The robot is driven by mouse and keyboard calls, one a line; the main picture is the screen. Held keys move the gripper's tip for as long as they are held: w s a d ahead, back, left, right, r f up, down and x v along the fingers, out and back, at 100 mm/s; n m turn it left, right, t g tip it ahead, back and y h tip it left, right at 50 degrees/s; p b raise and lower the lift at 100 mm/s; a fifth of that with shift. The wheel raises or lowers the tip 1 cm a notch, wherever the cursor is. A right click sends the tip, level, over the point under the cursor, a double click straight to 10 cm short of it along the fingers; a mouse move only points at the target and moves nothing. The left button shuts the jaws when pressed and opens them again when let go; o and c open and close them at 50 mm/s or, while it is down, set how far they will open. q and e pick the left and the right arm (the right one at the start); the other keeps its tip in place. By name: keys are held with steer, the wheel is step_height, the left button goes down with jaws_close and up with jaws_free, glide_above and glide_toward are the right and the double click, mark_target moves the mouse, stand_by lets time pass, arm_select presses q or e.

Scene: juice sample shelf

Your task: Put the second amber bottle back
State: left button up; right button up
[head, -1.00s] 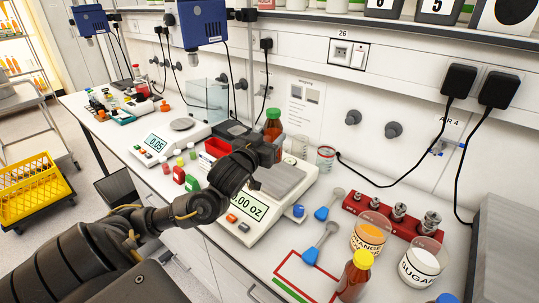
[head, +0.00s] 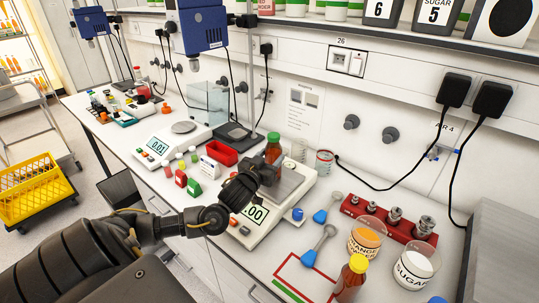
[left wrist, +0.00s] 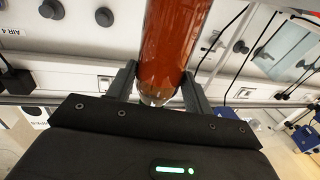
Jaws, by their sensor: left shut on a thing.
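An amber bottle with a green cap (head: 273,152) is held upright by my left gripper (head: 270,174) over the pan of the near scale (head: 265,222). The arm hides its lower part, so I cannot tell whether it touches the pan. In the left wrist view the bottle's amber body (left wrist: 172,45) is between the two fingers (left wrist: 158,92), which are shut on it. A second amber bottle with a yellow cap (head: 350,280) stands at the right of the red outlined area (head: 290,262) on the bench. My right gripper is not in view.
A red weight block (head: 385,222), an orange tub (head: 365,243) and a sugar tub (head: 415,268) stand at the right. Blue-ended scoops (head: 318,247) lie beside the scale. A red tray (head: 222,152) and small boxes (head: 194,187) lie left. Cables hang along the wall.

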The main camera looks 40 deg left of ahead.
arm_select(q)
steer(key=shift+f, duration=0.2)
steer(key=o, duration=1.2)
steer(key=shift+o, duration=0.2)
